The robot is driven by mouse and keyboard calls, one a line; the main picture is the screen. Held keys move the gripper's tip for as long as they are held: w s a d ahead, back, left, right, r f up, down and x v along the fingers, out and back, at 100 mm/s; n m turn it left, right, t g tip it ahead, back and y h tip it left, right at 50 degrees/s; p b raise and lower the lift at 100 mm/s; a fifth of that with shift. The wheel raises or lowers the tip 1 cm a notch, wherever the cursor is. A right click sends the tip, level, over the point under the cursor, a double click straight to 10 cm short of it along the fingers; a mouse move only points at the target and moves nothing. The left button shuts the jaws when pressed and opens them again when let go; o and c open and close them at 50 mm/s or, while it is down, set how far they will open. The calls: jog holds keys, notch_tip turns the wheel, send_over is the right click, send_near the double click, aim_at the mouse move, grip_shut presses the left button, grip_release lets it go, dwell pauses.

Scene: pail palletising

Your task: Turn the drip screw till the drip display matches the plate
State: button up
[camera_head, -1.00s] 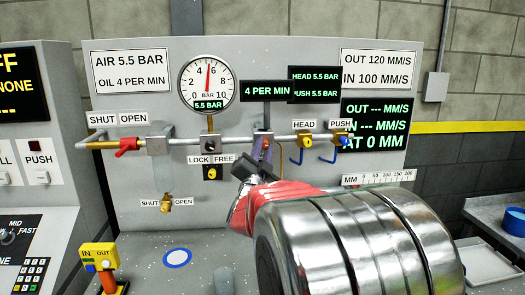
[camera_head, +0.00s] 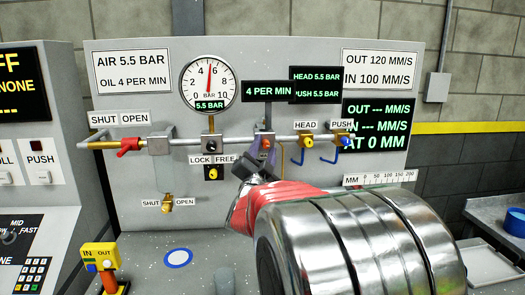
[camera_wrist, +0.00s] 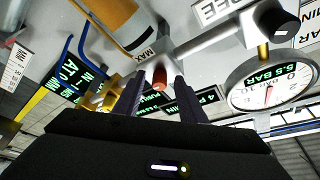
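The plate (camera_head: 130,71) reads AIR 5.5 BAR and OIL 4 PER MIN. The drip display (camera_head: 269,91) reads 4 PER MIN in green, the same oil figure as the plate. The drip screw (camera_head: 266,144) is a small red-orange knob on the pipe below the display; its end also shows in the wrist view (camera_wrist: 160,79). My gripper (camera_head: 264,154) is just in front of the screw. In the wrist view, its two dark fingers (camera_wrist: 158,88) stand apart on either side of the screw, with visible gaps, so it looks open and empty.
The pressure gauge (camera_head: 209,83) reads 5.5 BAR. A LOCK/FREE knob (camera_head: 213,173) is at the lower left.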

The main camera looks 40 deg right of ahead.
jog(key=v, duration=1.4)
jog(key=shift+w+d+f, duration=0.1)
